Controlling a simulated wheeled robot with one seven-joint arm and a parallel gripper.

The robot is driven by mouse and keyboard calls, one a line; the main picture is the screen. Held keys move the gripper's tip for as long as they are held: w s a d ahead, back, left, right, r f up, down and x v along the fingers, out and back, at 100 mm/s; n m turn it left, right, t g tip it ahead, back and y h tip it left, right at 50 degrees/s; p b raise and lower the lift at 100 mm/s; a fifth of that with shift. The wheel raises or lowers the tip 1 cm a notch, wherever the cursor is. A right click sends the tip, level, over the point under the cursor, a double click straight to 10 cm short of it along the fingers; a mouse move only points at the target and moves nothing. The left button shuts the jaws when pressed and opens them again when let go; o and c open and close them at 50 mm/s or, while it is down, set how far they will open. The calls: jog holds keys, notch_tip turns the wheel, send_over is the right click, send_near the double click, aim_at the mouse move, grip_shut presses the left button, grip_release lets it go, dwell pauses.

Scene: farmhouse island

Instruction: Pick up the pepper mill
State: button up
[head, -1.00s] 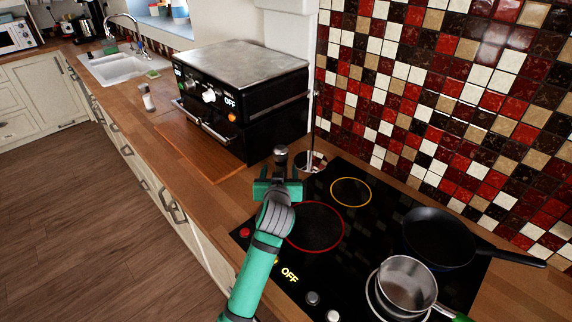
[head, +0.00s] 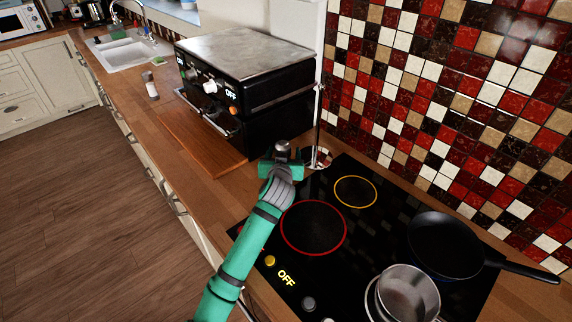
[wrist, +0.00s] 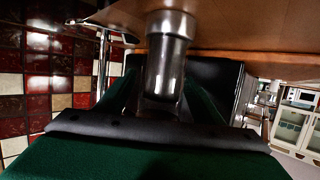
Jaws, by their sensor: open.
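The pepper mill (head: 282,148) is dark with a metallic sheen and stands on the wooden counter between the black oven and the cooktop. My gripper (head: 281,167) is at it, and its green body hides the lower part in the head view. In the wrist view the mill (wrist: 168,52) lies between the two green fingers of my gripper (wrist: 166,98), which are open on either side of it. I cannot tell whether either finger touches it.
A thin metal stand (head: 319,157) rises just right of the mill. The black oven (head: 265,125) is behind it. The cooktop (head: 335,200) holds a frying pan (head: 440,243) and a saucepan (head: 408,290). A small pale shaker (head: 151,88) stands farther left on the counter.

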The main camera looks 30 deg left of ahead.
aim_at(286, 145)
jog(key=c, duration=1.3)
jog(key=shift+r, duration=0.1)
jog(key=shift+w+r, duration=0.1)
jog(key=shift+r, duration=0.5)
jog(key=shift+s+d+r, duration=0.1)
jog(key=shift+s+r, duration=0.1)
jog(key=shift+r, duration=0.95)
jog(key=s+d+r, duration=0.2)
jog(key=r, duration=0.1)
jog(key=s+d+r, duration=0.1)
jog(key=r, duration=0.1)
jog(key=shift+s+r, duration=0.2)
jog(key=shift+s, duration=0.15)
jog(key=v, duration=0.6)
jog(key=w+d+r+v, duration=0.1)
jog(key=v, duration=0.2)
jog(key=shift+s+d+r, duration=0.2)
jog(key=shift+s, duration=0.15)
